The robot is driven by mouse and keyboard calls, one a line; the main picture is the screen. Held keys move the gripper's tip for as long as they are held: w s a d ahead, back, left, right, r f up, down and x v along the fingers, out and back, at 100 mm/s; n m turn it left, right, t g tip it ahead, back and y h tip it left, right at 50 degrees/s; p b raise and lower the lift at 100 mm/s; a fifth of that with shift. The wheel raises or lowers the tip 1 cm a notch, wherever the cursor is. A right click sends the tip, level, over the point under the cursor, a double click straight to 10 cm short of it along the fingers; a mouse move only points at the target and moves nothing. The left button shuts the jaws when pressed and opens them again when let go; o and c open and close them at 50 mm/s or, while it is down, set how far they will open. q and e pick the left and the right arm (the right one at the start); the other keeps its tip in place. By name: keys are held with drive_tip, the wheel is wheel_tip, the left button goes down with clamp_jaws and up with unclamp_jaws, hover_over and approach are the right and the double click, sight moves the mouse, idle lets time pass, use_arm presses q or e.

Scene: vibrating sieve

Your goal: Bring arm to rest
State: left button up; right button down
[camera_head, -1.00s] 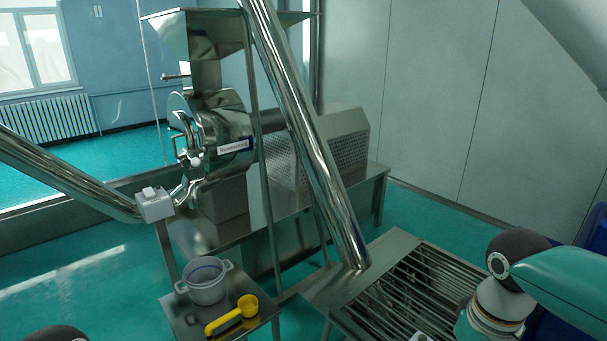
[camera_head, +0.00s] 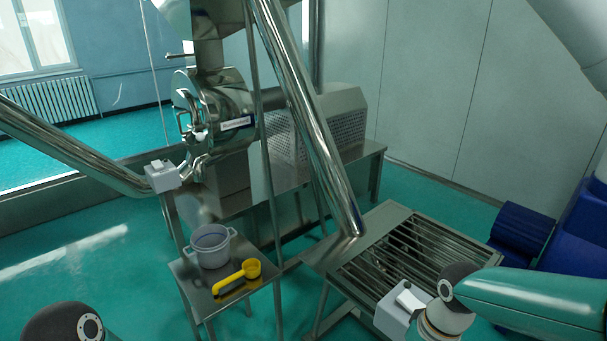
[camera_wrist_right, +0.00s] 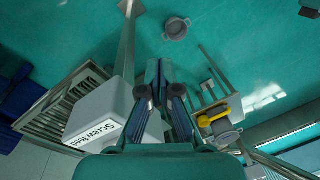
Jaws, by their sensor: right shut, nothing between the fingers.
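My right arm (camera_head: 520,298) comes in from the right in the head view, beside the slatted sieve, with its gripper hidden there. In the right wrist view, my right gripper (camera_wrist_right: 160,90) has its fingers shut with nothing between them. A pale box (camera_wrist_right: 108,112) lettered "Screw feed" is close to the left of the fingers; whether they touch is unclear.
A small metal table (camera_head: 199,296) holds a grey pot (camera_head: 211,250) and a yellow scoop (camera_head: 236,276). The slatted sieve (camera_head: 408,256), a slanted steel tube (camera_head: 318,150) and a mill (camera_head: 215,120) stand around. Blue containers (camera_head: 520,228) are at the right. A grey pot (camera_wrist_right: 176,29) shows in the wrist view.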

drive_tip(key=s+a+f+m, duration=0.1)
drive_tip(key=s+a+f, duration=0.1)
drive_tip(key=f, duration=0.7)
drive_tip(key=s+a+f+m+y, duration=0.1)
drive_tip(key=s+a+f, duration=0.2)
drive_tip(key=s+f, duration=0.2)
drive_tip(key=s+a+f+m+y, duration=0.1)
drive_tip(key=s+f, duration=0.3)
drive_tip(key=f, duration=0.8)
drive_tip(key=shift+a+f+m+t, duration=0.3)
drive_tip(key=shift+a+m, duration=0.3)
drive_tip(key=shift+a, duration=0.15)
